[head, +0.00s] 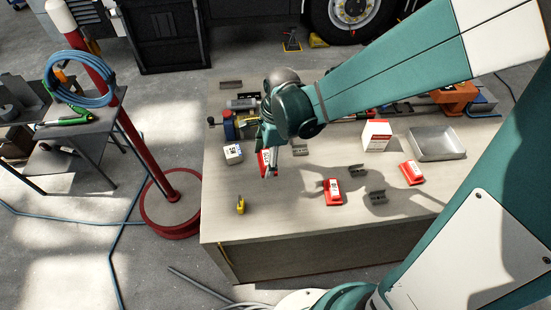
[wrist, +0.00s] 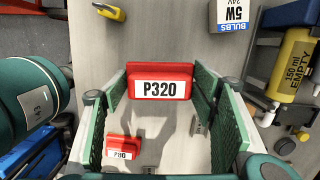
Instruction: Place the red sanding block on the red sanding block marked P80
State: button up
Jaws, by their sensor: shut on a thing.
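My gripper (head: 269,168) is shut on a red sanding block (head: 264,161) above the left part of the workbench. In the wrist view the held block (wrist: 160,68) sits between the two green finger pads, and its white label reads P320.
On the workbench (head: 285,225) stand a bulb box (head: 233,153), a small yellow item (head: 240,205), a red and white box (head: 376,137) and a metal tray (head: 437,144). Small grey brackets (head: 358,170) lie near the P80 block. The front middle is clear.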

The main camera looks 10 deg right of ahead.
jog(key=shift+d, duration=0.1)
jog(key=s+d+r, duration=0.2)
jog(key=d+r, duration=0.1)
jog(key=d, duration=0.7)
notch_tip(320, 180, up, 2)
jog(key=p, duration=0.1)
send_over(333, 187)
jog(key=shift+d+m, duration=0.2)
jog(key=shift+m, duration=0.2)
jog(key=shift+f, duration=3.1)
jog(key=shift+f, duration=1.85)
jog(key=shift+f+b, duration=0.15)
jog(key=shift+b, duration=0.25)
